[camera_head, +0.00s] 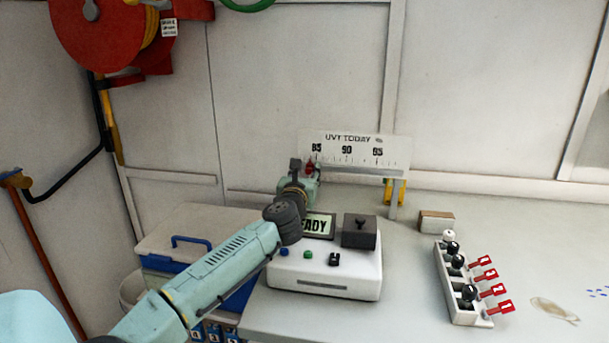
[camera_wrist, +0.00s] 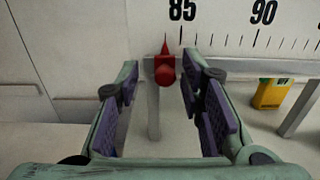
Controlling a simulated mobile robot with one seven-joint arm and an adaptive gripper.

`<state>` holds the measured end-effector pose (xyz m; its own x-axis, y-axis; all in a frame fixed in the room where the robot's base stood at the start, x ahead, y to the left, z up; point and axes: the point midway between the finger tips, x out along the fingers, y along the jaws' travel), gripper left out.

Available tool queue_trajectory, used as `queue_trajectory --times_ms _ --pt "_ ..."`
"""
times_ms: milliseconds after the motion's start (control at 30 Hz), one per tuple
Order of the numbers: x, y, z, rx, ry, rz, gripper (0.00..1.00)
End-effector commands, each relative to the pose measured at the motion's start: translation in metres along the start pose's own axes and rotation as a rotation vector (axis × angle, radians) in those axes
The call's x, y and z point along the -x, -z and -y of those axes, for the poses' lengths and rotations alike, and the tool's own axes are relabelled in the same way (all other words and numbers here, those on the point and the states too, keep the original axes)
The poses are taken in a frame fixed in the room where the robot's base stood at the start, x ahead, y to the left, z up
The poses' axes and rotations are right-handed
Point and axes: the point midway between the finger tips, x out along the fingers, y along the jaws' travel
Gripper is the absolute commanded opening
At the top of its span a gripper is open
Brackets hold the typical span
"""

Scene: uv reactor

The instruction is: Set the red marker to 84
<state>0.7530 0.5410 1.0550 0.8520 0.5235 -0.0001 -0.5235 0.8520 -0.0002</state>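The white scale board (camera_head: 355,143), labelled "UVY TODAY", also shows in the wrist view (camera_wrist: 290,30) with 85 and 90. My gripper (camera_wrist: 160,82) is open, with one purple-padded finger on each side of the marker and gaps showing on both sides. In the head view the marker (camera_head: 309,168) is partly hidden by my gripper (camera_head: 305,180).
A white device (camera_head: 325,272) with a display and buttons stands on the table below my arm. A strip of black knobs and red tags (camera_head: 460,290) is at the right. A blue-and-white box (camera_head: 190,235) is at the left.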

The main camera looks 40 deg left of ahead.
Motion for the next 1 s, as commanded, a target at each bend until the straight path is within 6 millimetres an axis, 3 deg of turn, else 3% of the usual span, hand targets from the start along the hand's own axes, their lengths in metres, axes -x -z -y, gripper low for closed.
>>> queue_trajectory --times_ms 167,600,800,1000 --pt "0.016 0.000 -0.001 -0.001 -0.001 0.000 0.35" --pt "0.103 0.000 -0.001 -0.001 -0.002 0.000 0.35" --pt "0.119 0.000 -0.001 -0.001 -0.002 0.000 0.35" --pt "0.120 0.000 -0.001 0.000 -0.002 0.000 0.35"
